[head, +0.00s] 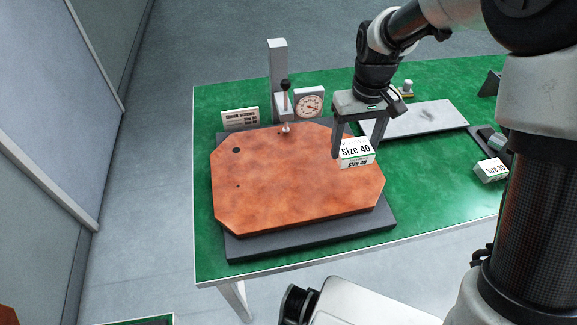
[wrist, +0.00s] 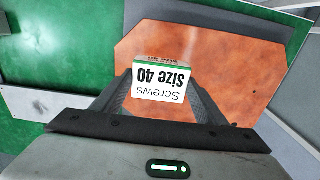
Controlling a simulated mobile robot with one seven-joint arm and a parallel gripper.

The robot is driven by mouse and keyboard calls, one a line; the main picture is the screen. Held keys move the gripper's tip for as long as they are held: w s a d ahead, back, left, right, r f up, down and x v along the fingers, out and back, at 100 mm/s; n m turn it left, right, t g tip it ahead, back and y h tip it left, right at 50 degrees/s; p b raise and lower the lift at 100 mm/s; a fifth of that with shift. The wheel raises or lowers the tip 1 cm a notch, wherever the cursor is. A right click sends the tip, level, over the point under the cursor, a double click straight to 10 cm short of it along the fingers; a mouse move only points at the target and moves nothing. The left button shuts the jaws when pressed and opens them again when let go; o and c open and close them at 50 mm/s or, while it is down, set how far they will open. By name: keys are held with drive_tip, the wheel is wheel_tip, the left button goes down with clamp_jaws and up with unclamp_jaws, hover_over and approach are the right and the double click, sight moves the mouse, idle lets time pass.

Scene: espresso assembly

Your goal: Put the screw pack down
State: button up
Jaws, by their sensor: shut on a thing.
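The screw pack (head: 357,151) is a small white box with a green stripe, marked "Size 40". My gripper (head: 355,146) is shut on it, one finger on each side. The pack is at the right part of the orange-brown eight-sided board (head: 285,195); I cannot tell whether it touches the board or hangs just above it. In the wrist view the pack (wrist: 160,80) sits between the fingers of my gripper (wrist: 162,90), with the board (wrist: 235,65) behind it.
A dark base plate (head: 310,233) lies under the board on the green table (head: 420,215). A dial gauge stand (head: 278,70) and a sign (head: 240,118) stand at the back. A light plate (head: 420,118) and a "Size 30" box (head: 491,170) are to the right.

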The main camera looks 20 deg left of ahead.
drive_tip(key=shift+a+f, duration=0.1)
drive_tip(key=shift+f, duration=0.05)
wheel_tip(320, 180, down, 10)
drive_tip(key=shift+r+b, duration=0.2)
drive_tip(key=shift+b, duration=0.3)
drive_tip(key=shift+f, duration=0.2)
drive_tip(key=o, duration=1.2)
drive_tip(key=shift+o, duration=0.2)
wheel_tip(320, 180, up, 12)
drive_tip(key=shift+r+p, duration=0.25)
drive_tip(key=shift+p, duration=0.4)
